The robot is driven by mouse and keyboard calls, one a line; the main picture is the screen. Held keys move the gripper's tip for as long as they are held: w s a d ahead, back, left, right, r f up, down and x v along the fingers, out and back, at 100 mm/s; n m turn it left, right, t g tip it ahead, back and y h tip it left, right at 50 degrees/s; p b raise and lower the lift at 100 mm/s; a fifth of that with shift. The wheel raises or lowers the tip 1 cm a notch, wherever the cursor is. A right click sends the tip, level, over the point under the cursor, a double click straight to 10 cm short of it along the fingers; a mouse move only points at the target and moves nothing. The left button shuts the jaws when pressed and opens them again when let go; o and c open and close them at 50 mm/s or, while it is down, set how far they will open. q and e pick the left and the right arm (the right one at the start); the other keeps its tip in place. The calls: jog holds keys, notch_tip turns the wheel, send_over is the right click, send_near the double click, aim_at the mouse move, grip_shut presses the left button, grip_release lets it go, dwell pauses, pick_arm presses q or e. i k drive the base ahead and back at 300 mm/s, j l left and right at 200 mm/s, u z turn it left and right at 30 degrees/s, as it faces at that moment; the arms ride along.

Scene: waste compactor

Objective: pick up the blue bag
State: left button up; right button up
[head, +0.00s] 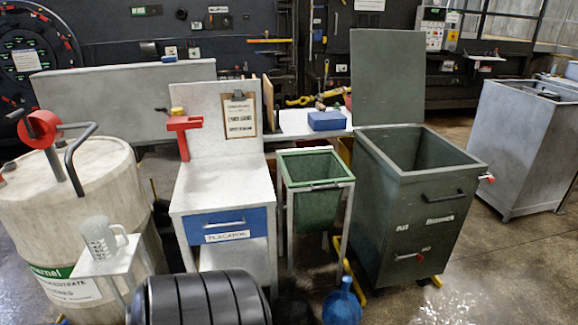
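A rounded blue bag (342,305) with a narrow, gathered top sits on the floor at the bottom of the head view, in front of the green bin stand and the dark green compactor. Its lower edge is close to the picture's bottom edge. Neither of my grippers shows in the head view, so their position relative to the bag cannot be seen.
A black ribbed round object (200,300) stands left of the bag. Behind are a green bin (315,205) in a white frame, an open-lidded compactor (410,225) and a white workbench (222,200). A yellow bar (352,272) lies beside the bag. Floor at right is clear.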

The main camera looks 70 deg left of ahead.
aim_at(342, 307)
jog(key=u, duration=1.85)
